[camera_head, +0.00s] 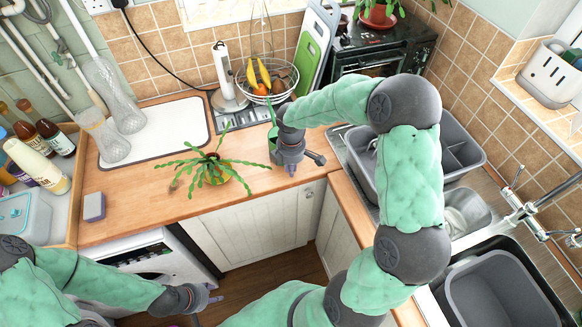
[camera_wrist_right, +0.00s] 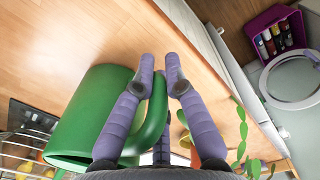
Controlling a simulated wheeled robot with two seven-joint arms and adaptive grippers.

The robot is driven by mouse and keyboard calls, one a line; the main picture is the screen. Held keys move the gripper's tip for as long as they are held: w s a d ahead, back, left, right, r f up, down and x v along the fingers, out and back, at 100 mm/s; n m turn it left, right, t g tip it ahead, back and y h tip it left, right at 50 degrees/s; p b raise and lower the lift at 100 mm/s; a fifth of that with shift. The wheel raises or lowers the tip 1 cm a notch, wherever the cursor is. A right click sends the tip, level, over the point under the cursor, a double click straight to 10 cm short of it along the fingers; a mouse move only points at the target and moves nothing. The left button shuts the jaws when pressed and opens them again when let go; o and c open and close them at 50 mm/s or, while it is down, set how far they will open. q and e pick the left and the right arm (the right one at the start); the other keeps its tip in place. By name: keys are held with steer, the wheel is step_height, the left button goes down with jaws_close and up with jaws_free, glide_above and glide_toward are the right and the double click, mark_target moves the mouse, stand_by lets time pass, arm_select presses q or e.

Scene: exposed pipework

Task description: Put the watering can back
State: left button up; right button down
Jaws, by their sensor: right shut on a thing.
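The green watering can (camera_wrist_right: 92,118) fills the left of the right wrist view. In the head view only a green sliver of it (camera_head: 272,134) shows beside my right gripper, which hides the rest. My right gripper (camera_head: 297,165) is at the wooden counter (camera_head: 240,200), near the corner. In the wrist view its purple fingers (camera_wrist_right: 160,75) are shut on the can's curved handle, with the can's body to their left. My left gripper (camera_head: 205,298) is low in front of the cabinets, away from the can. Its finger gap is too small to judge.
A spiky plant (camera_head: 214,170) stands on the counter left of my right gripper. Behind are a fruit basket (camera_head: 268,80), a paper towel holder (camera_head: 227,80) and a green chopping board (camera_head: 314,50). A grey dish tub (camera_head: 462,150) is right, a sponge (camera_head: 94,207) left.

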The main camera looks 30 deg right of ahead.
steer(key=c, duration=1.3)
jaws_free()
step_height(320, 180, up, 12)
steer(key=p, duration=0.2)
steer(key=shift+s+r+p, duration=0.15)
steer(key=shift+p, duration=0.15)
